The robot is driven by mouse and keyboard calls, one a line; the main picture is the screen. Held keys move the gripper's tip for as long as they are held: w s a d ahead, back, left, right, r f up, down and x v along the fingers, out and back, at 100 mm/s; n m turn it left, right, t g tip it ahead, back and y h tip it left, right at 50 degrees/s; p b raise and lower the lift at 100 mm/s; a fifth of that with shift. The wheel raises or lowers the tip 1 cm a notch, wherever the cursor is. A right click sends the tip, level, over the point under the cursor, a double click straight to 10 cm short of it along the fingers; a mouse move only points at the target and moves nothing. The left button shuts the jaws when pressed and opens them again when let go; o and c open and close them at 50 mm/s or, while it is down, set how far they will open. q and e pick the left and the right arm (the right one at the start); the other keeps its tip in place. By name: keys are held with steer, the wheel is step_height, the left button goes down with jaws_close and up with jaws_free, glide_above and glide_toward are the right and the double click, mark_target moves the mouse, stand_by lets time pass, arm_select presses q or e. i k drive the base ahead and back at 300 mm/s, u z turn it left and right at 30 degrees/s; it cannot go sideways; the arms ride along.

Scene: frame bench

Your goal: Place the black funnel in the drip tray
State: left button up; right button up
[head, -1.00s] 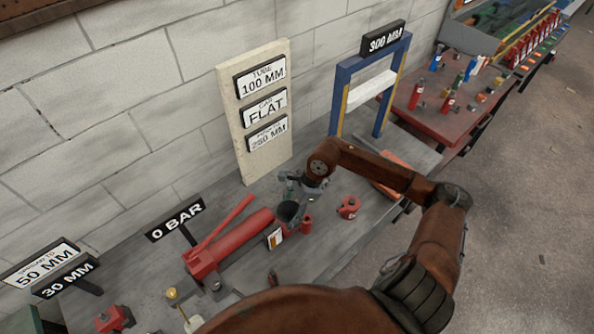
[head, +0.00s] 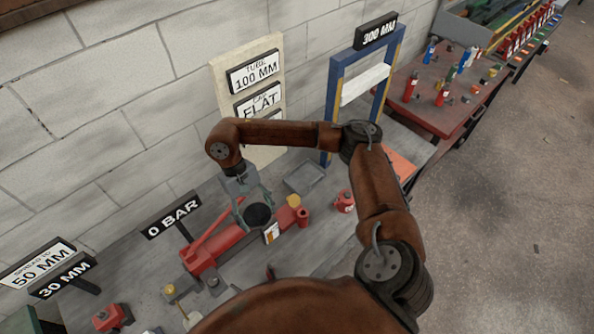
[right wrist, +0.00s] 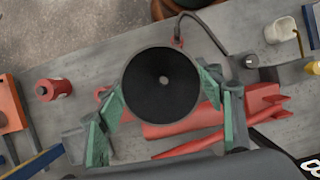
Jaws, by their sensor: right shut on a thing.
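The black funnel (head: 257,215) is a round dark cone, with its wide mouth facing up in the head view. My right gripper (head: 252,203) is shut on it. In the right wrist view the funnel (right wrist: 160,88) sits between the green finger pads, and its small centre hole shows. My left gripper is not in view.
A red hydraulic pump (head: 213,252) lies under the funnel. The sign board (head: 245,85) and blue press frame (head: 334,100) rise behind.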

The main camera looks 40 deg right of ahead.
mark_target(301, 183)
steer(key=u, duration=1.9)
steer(key=k, duration=0.85)
steer(key=z, duration=1.65)
steer(key=i, duration=0.5)
steer(key=u, duration=0.05)
